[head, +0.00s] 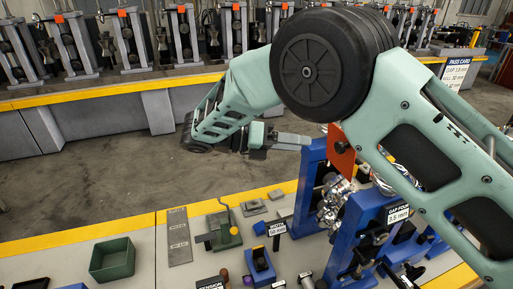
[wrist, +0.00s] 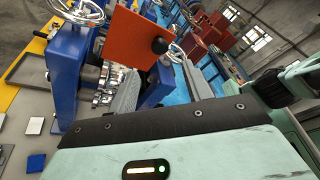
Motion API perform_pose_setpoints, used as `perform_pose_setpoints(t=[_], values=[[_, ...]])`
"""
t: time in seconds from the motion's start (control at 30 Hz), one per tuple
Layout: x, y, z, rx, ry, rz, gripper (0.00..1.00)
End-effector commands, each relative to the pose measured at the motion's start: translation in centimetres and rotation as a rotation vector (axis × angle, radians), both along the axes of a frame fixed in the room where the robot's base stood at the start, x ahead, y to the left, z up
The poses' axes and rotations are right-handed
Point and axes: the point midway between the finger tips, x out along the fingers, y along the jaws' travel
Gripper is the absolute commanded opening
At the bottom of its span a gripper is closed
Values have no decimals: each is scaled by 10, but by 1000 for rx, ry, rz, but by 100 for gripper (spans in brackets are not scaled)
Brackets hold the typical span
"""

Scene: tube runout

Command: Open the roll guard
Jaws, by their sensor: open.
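The roll guard, an orange-red plate (wrist: 136,52) with a round black knob (wrist: 159,46), stands upright across the blue roll stand (wrist: 66,70) in the wrist view. In the head view the guard (head: 340,150) shows partly behind my arm, above shiny metal rolls (head: 335,200). My gripper (head: 308,142) is open and empty, its fingers pointing right toward the stand. In the wrist view the two grey fingers of my gripper (wrist: 160,76) are spread, with the knob beyond them, apart from both. The guard's hinge cannot be made out.
A handwheel (wrist: 88,11) tops the stand. A second blue stand (head: 370,225) with a gap label is at the right front. A green bin (head: 112,259), a grey strip (head: 178,237) and a green lever tool (head: 223,230) lie on the bench. Floor beyond is clear.

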Motion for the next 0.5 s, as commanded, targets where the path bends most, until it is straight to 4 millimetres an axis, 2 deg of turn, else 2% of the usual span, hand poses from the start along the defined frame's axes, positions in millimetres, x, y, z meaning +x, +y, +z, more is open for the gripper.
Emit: perform_pose_setpoints(t=[0.13, 0.37, 0.5], values=[[-1, 35, 3, -1, -6, 7, 50], [-1, 60, 10, -1, -5, 6, 50], [1, 67, 10, -6, -1, -7, 50]])
